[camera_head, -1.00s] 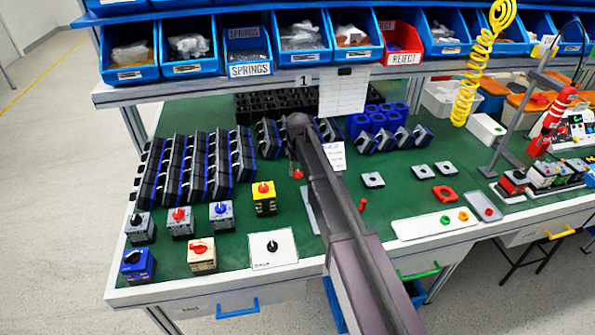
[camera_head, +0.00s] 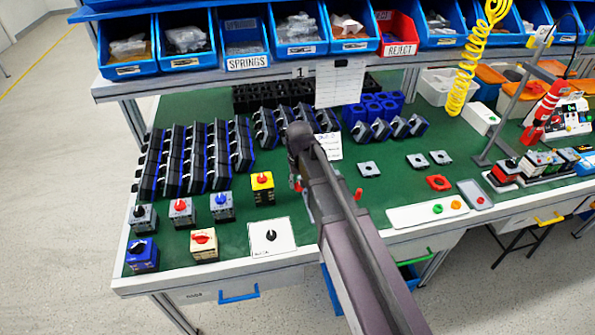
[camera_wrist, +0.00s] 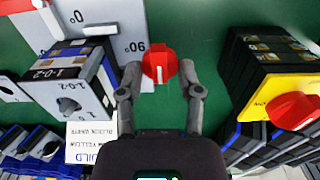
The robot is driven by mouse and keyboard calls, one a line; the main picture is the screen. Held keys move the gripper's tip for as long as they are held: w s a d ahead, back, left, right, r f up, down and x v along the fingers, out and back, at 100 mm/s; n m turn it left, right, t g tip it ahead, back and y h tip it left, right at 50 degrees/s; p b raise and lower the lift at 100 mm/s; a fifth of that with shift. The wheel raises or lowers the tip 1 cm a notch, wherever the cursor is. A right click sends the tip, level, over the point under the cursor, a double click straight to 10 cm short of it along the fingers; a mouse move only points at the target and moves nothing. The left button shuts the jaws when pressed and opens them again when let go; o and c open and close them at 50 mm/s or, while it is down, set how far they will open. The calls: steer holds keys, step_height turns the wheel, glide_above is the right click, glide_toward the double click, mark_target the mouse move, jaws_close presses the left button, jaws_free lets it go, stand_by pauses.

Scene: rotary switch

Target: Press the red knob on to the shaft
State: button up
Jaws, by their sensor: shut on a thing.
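My gripper (camera_wrist: 160,76) is shut on a red knob (camera_wrist: 159,64) with a white pointer line. In the head view, my gripper (camera_head: 296,178) hangs over the green bench, right of a yellow-topped switch. In the wrist view, a grey-faced switch marked 1-0-2 (camera_wrist: 47,78) stands at left, apart from the knob, with a bare shaft (camera_wrist: 68,105) on its face. Beyond it lies a grey plate with angle marks (camera_wrist: 128,18). My arm hides much of this area in the head view.
Rows of black-blue switches (camera_head: 182,160) fill the back left. Blue bins (camera_head: 298,28) overhang the back. A white tray (camera_head: 408,215) lies right.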

steer(key=shift+s+d+r, duration=0.1)
steer(key=shift+s+d, duration=0.05)
steer(key=shift+s, duration=0.8)
steer(key=shift+w+r, duration=0.1)
steer(key=shift+w+d+r+p, duration=0.25)
steer(key=shift+r+p, duration=0.2)
steer(key=shift+p, duration=0.15)
steer(key=w+d+r+p, duration=0.1)
steer(key=d+r+p, duration=0.1)
steer(key=r+p, duration=0.1)
steer(key=w+d+r+p, duration=0.4)
steer(key=r+p, duration=0.1)
steer(key=shift+d+r+p, duration=0.15)
steer(key=shift+r+p, duration=0.15)
steer(key=shift+w+d+r+p, duration=0.3)
steer(key=shift+d+p, duration=0.05)
steer(key=shift+d, duration=0.05)
steer(key=shift+f, duration=0.1)
steer(key=shift+f+b, duration=2.3)
steer(key=shift+b, duration=0.15)
steer(key=shift+f+b, duration=1.15)
